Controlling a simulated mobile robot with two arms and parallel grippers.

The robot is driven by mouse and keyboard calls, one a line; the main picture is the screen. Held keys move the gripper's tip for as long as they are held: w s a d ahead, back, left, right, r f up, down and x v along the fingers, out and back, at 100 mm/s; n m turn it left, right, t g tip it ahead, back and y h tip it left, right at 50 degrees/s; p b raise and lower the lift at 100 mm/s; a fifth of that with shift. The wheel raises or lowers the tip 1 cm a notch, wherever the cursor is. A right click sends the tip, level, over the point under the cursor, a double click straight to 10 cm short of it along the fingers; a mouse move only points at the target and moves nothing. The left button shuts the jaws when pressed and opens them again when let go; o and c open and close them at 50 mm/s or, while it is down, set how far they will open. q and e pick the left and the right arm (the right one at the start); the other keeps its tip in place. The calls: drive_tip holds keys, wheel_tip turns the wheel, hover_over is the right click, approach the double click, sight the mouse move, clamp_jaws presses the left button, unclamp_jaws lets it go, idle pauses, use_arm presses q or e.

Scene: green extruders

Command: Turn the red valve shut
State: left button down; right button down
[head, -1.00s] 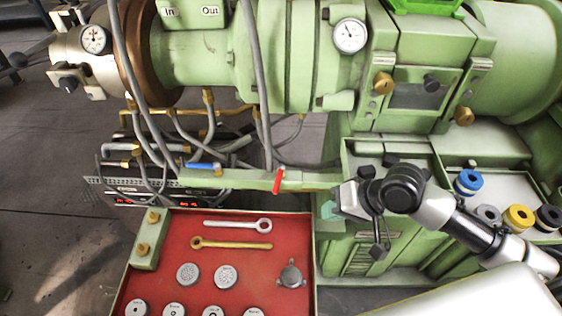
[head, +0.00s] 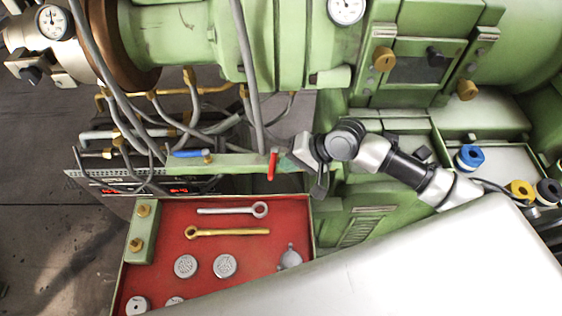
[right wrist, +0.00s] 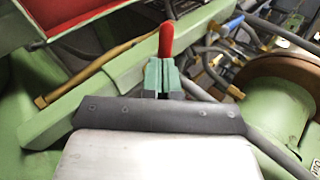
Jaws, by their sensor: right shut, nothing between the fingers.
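The red valve (head: 272,165) is a small red lever at the right part of a green rail, above the red tray. In the head view it stands nearly upright, crossing the rail. My right gripper (head: 284,163) comes in from the right, its tips close beside the lever. In the right wrist view the red lever (right wrist: 166,38) shows just beyond the green fingertips (right wrist: 162,75), which are shut with nothing between them. I cannot tell whether the fingertips touch the lever. My left gripper is not in view.
A blue valve lever (head: 190,153) sits further left on the same green rail (head: 235,160). Below it is a red tray (head: 225,290) with wrenches and round discs. Grey hoses (head: 250,80) hang behind the rail. Blue and yellow spools (head: 470,157) stand at the right.

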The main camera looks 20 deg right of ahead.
sight(273, 165)
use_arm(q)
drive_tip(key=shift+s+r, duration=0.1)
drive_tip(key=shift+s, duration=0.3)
use_arm(e)
drive_tip(key=shift+x, duration=1.15)
